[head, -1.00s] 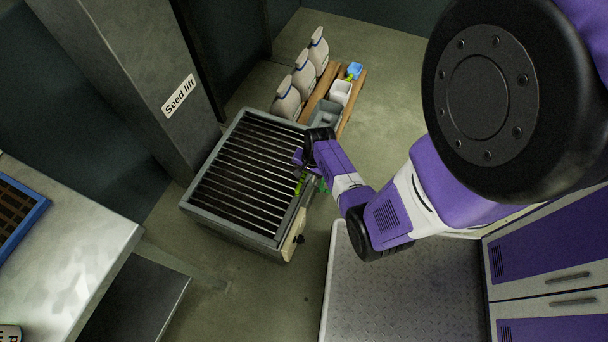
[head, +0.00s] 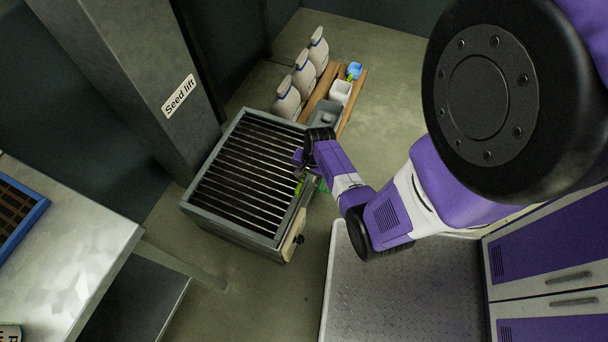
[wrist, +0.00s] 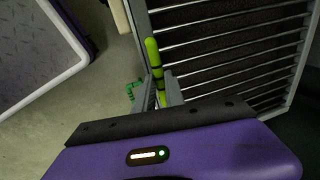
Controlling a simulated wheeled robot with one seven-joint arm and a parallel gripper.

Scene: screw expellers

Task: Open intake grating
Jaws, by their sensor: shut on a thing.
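The intake grating (head: 248,172), a frame of parallel metal bars, lies across the top of a grey box-shaped intake (head: 235,233) and looks flat. It also shows in the wrist view (wrist: 225,45), filling the upper right. A yellow-green bar handle with dark bands (wrist: 153,55) runs along the grating's edge. My gripper (head: 302,180) is at the grating's right edge in the head view, shut on the handle. In the wrist view my gripper (wrist: 164,92) partly hides the handle's lower part. I cannot tell whether the grating is slightly lifted.
The grey Seed lift column (head: 150,85) stands behind the intake to the left. Several bottles (head: 303,75) and bins (head: 340,92) stand on a wooden pallet (head: 357,100) behind. A metal table (head: 60,250) is at left. Floor is open front-left of the intake.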

